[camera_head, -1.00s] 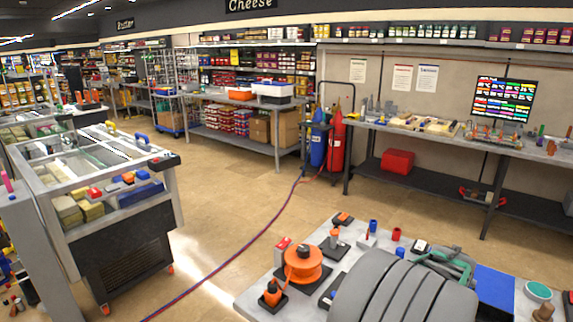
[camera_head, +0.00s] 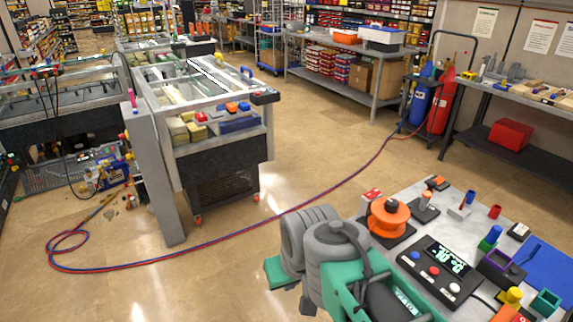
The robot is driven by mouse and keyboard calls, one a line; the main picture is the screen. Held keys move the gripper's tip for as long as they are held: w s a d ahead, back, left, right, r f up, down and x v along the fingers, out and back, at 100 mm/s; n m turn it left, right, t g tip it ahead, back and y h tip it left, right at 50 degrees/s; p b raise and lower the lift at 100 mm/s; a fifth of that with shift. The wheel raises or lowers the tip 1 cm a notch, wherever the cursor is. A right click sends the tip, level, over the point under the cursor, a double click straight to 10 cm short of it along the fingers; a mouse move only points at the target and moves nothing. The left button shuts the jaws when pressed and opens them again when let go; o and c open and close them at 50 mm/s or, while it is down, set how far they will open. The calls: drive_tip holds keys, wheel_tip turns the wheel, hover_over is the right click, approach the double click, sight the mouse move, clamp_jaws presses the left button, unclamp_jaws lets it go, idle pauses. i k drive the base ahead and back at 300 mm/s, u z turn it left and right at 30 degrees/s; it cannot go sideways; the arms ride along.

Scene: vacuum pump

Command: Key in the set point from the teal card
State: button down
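A black keypad unit (camera_head: 436,271) lies on the grey workbench at the lower right. It has a lit display with digits (camera_head: 447,262), too small and slanted to read, and blue, red and white round buttons. My arm's grey links and green end (camera_head: 345,290) are in front of the bench, left of the unit. The fingertips cannot be made out, nor whether they are open. A lit green readout (camera_head: 408,300) shows beside the green end, partly covered. I cannot pick out a teal card.
An orange reel (camera_head: 388,217), coloured pegs and small holders, including a teal square one (camera_head: 545,302), crowd the bench around the keypad. A blue mat (camera_head: 550,268) is at right. A red and blue hose (camera_head: 250,236) crosses the floor. A freezer cabinet (camera_head: 215,150) stands at left.

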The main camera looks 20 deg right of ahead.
sight(432, 271)
drive_tip(key=z, duration=0.5)
drive_tip(key=k, duration=0.8)
drive_tip(key=z, duration=0.6)
